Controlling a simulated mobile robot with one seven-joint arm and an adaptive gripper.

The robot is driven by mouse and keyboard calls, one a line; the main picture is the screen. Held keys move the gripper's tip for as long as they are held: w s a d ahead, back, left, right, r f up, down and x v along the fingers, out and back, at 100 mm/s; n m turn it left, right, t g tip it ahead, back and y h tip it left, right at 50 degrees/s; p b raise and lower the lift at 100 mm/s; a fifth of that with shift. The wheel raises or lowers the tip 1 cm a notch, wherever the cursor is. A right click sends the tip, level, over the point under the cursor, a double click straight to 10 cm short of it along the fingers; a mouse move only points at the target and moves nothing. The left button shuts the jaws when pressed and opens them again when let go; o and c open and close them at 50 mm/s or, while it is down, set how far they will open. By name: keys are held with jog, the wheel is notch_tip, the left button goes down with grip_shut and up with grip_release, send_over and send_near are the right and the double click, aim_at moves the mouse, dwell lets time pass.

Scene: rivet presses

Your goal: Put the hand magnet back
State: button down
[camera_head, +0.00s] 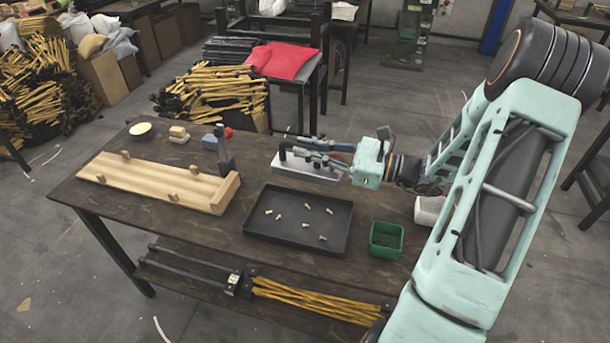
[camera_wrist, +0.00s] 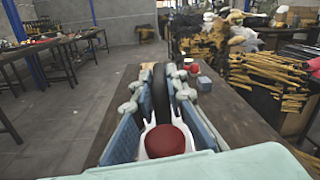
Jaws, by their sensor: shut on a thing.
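The hand magnet (camera_head: 310,173) looks like a pale metal bar with a black handle. It is behind the black tray in the head view. My gripper (camera_head: 300,149) reaches in from the right and is shut on its handle. In the wrist view the dark handle (camera_wrist: 160,98) stands between the fingers of my gripper (camera_wrist: 161,76); the bar is hidden there. I cannot tell whether the bar rests on the table or hangs slightly above it.
The black tray (camera_head: 257,239) holds several small rivets. A green bin (camera_head: 386,240) stands to its right. A wooden board (camera_head: 150,182) lies left, with a red-knobbed lever (camera_head: 226,155) and blue block (camera_head: 211,141) behind it. Bare table (camera_head: 190,232) shows between board and tray.

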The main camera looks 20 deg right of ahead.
jog(key=w+d+b, duration=0.1)
jog(key=d+b, duration=0.3)
jog(key=d, duration=0.2)
jog(key=shift+g, duration=0.3)
jog(key=w+f+b, duration=0.1)
jog(key=w+f, duration=0.3)
jog(key=w+f+b, duration=0.1)
jog(key=w+f, duration=0.3)
jog(key=w, duration=0.1)
jog(key=w+f+b, duration=0.1)
jog(key=w+f, duration=0.4)
jog(key=shift+d+b, duration=0.25)
jog(key=shift+b, duration=0.1)
jog(key=c, duration=2.4)
grip_release()
jog(key=shift+f, duration=0.15)
jog(key=o, duration=0.5)
jog(key=shift+c, duration=0.2)
